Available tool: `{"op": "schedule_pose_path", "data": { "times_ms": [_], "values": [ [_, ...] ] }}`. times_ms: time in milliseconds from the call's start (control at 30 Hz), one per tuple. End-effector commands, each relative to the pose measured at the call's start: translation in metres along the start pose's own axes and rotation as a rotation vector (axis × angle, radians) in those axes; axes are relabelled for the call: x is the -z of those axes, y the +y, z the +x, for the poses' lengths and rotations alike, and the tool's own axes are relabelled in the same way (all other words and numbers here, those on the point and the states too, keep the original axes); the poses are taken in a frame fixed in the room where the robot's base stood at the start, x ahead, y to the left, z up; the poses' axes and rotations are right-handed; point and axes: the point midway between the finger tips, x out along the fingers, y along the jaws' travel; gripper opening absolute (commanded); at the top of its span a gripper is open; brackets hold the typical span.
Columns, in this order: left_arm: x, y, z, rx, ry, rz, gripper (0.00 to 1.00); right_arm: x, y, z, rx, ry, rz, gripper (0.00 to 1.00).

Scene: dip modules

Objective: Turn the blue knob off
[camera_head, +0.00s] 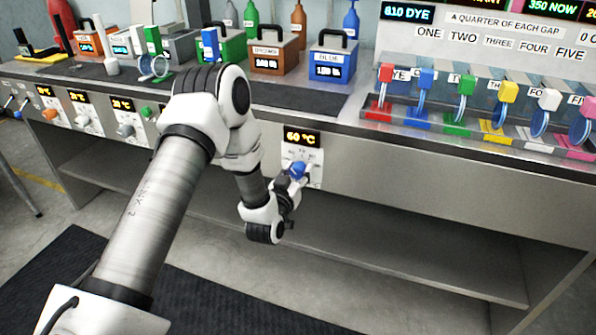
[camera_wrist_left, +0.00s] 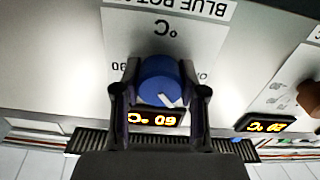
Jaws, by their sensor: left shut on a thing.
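The blue knob (camera_head: 299,169) sits on a white dial plate on the front panel of the bench. The display (camera_head: 301,138) above it reads 60 °C. My left gripper (camera_head: 293,177) is at the knob and shut on it. In the left wrist view, upside down, the two fingers stand on either side of the blue knob (camera_wrist_left: 158,80), and its white pointer mark points to the lower right. The dial plate (camera_wrist_left: 215,42) carries a BLUE POT label. The fingers hide part of the dial markings. My right gripper is not in view.
Other knobs, orange (camera_head: 51,114) and grey (camera_head: 125,130) among them, line the panel to the left. A blue pot (camera_head: 332,64) and a brown pot (camera_head: 273,56) stand on the bench. Coloured clips (camera_head: 426,78) stand at the right. The lower shelf (camera_head: 400,255) is clear.

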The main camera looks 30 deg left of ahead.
Motion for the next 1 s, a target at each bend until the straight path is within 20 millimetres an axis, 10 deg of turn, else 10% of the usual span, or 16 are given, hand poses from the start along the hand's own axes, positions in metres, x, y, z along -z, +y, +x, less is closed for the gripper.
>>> {"op": "schedule_pose_path", "data": {
  "times_ms": [1000],
  "values": [
    [-0.002, -0.001, 0.000, 0.001, -0.002, -0.630, 0.07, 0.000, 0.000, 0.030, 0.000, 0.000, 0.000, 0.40]
  ]
}}
